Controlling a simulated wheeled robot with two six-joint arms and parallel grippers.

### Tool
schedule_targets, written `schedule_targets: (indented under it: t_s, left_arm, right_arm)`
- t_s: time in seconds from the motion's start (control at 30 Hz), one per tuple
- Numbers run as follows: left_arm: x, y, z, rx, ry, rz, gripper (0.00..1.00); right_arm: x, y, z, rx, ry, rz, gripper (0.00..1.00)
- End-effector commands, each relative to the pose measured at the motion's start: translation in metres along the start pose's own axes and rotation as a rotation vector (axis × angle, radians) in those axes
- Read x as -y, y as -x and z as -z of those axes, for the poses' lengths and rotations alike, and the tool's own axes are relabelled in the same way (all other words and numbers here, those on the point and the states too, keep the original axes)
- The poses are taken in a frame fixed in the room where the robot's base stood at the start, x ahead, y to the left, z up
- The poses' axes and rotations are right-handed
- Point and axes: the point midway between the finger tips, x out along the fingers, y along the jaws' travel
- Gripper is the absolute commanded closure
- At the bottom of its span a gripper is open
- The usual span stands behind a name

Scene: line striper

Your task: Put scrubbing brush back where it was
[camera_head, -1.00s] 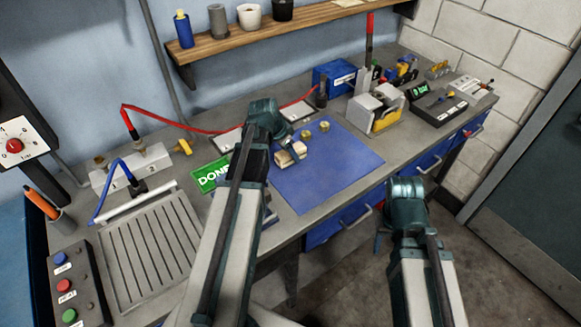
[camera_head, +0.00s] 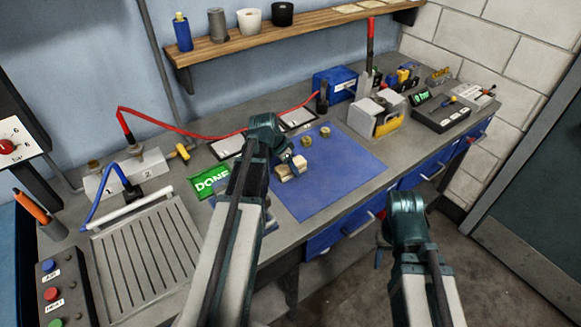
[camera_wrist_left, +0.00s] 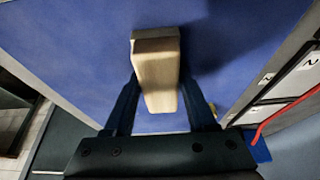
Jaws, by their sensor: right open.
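The scrubbing brush (camera_head: 286,173) shows as a pale wooden block over the blue mat (camera_head: 335,180). No bristles can be made out. In the left wrist view the brush (camera_wrist_left: 157,70) sits between the two fingers of my left gripper (camera_wrist_left: 158,85). The fingertips meet its sides, so this gripper appears shut on it. A shadow falls on the mat to its right; whether the brush touches the mat is hard to tell. In the head view my left gripper (camera_head: 291,160) partly covers it. My right gripper (camera_head: 382,252) is open and empty, off the bench's front edge, mostly hidden by its arm.
Two small brass cylinders (camera_head: 315,135) stand at the mat's back edge. A green DONE sign (camera_head: 210,183) lies left of the mat. A grey and yellow holder (camera_head: 377,114) and a blue box (camera_head: 335,82) stand behind right. The mat's front part is clear.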

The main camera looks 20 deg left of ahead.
Motion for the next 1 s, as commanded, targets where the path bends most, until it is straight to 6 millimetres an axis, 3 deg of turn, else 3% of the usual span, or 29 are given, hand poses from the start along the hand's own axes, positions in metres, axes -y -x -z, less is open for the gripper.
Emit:
schedule_targets:
  t_s: [0.03,0.13,0.67,1.0]
  left_arm:
    - [0.0,0.0,0.0,0.002,-0.001,-0.001,0.3]
    - [-0.001,0.0,0.0,0.002,-0.001,-0.002,0.14]
    - [-0.003,0.001,0.0,0.004,-0.002,-0.007,0.14]
    - [-0.002,0.031,0.003,0.002,-0.001,-0.002,0.14]
  right_arm:
    - [0.0,0.0,0.0,0.0,0.0,0.0,0.5]
    - [0.0,0.0,0.0,0.0,0.0,0.0,0.5]
    - [0.0,0.002,0.0,0.0,0.0,0.0,0.5]
    - [-0.003,0.029,-0.002,0.0,0.0,0.0,0.5]
